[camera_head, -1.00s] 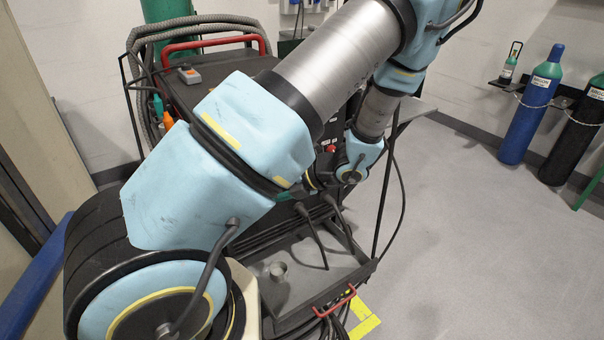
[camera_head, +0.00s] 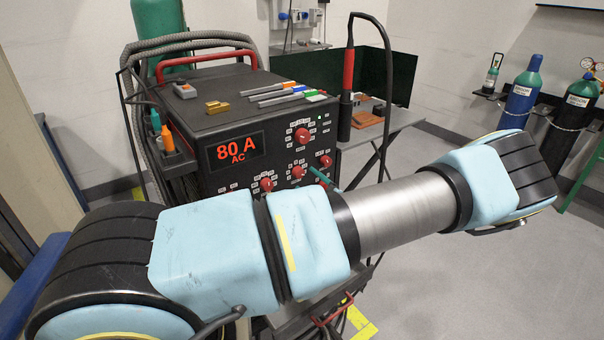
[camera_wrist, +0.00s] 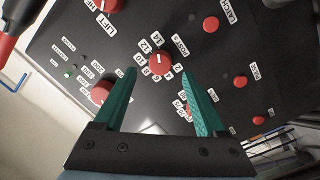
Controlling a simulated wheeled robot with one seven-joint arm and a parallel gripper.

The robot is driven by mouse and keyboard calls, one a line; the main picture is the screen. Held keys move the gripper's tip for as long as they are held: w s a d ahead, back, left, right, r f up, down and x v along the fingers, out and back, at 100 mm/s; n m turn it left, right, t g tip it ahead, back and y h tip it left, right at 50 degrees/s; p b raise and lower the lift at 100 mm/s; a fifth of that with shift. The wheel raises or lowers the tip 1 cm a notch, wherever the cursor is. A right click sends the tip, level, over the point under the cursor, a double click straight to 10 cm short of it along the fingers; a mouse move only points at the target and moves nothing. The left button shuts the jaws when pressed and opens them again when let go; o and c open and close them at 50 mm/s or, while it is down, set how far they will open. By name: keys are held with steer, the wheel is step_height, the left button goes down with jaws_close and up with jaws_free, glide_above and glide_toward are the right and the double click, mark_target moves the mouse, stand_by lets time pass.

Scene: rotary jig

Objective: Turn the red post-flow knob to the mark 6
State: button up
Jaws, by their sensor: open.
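The red post-flow knob (camera_wrist: 159,64) shows near the middle of the wrist view, on a dark panel. White number labels from 2 to 14 surround it, with the 6 label (camera_wrist: 157,77) just below it in the picture. A short white line on the knob points roughly up in the picture, toward the 14 side, away from the 6. My gripper (camera_wrist: 158,73) is open, with its teal fingers on either side of the knob in the picture. I cannot tell whether they touch it. In the head view, a teal finger (camera_head: 319,176) shows by the panel; my arm hides the rest.
Other red knobs sit close by, one at left (camera_wrist: 102,90) and one beside the right finger (camera_wrist: 190,108). The welder (camera_head: 215,125) has an 80 A display. A torch (camera_head: 347,85) stands upright to its right. Pens and a brass piece lie on top.

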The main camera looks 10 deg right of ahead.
mark_target(300, 174)
steer(key=shift+p+x, duration=0.4)
steer(key=shift+x, duration=1.6)
steer(key=shift+c, duration=0.2)
jaws_close()
